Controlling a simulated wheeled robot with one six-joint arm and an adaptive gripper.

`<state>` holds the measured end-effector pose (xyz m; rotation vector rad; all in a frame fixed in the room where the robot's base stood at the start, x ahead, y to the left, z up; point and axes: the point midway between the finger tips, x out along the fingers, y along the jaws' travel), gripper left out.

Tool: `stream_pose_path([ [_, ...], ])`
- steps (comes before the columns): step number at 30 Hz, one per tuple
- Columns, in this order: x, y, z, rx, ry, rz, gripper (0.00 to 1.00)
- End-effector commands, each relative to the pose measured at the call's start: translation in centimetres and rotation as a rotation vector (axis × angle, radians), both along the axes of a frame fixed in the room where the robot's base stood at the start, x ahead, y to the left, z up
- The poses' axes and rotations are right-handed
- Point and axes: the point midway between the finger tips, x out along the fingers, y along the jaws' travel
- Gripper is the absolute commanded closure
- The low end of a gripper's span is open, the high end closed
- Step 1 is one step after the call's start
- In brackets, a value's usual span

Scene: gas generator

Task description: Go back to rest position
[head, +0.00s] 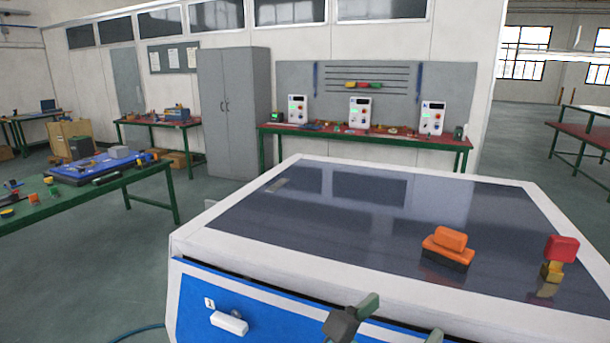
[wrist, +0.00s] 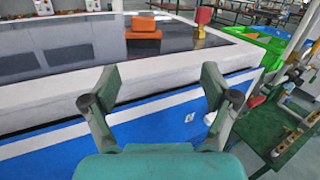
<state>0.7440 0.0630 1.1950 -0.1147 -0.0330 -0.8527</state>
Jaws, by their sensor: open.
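My gripper (wrist: 155,92) is open and empty in the wrist view, its two fingers spread apart in front of the blue and white cabinet edge. In the head view only parts of it (head: 392,325) show at the bottom edge. The cabinet's dark glossy top (head: 350,225) has a white rim. An orange block on a black base (head: 447,247) stands on the top at right. A red-capped piece with a yellow lower part (head: 560,252) stands to its right. Both also show beyond my fingers in the wrist view, the orange block (wrist: 145,26) and the red piece (wrist: 203,17).
The blue cabinet front has a white handle (head: 229,322). A green table (head: 100,198) with parts and a blue tray stands at left. A red-topped bench (head: 350,135) with white control boxes stands behind. Green bins (wrist: 262,45) are at right in the wrist view.

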Motion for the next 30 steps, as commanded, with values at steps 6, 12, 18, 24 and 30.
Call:
stream_pose_path([
  [6,-1.3,-2.2,-1.0,-0.128,0.021,-0.070,0.14],
  [12,-3.2,-4.8,-2.1,-0.319,0.060,-0.160,0.14],
  [18,-6.4,-7.4,-3.4,-0.627,0.143,-0.275,0.14],
  [24,-9.5,-8.5,-4.8,-0.954,0.257,-0.358,0.14],
  [30,-12.1,-8.4,-6.9,-1.286,0.399,-0.400,0.14],
])
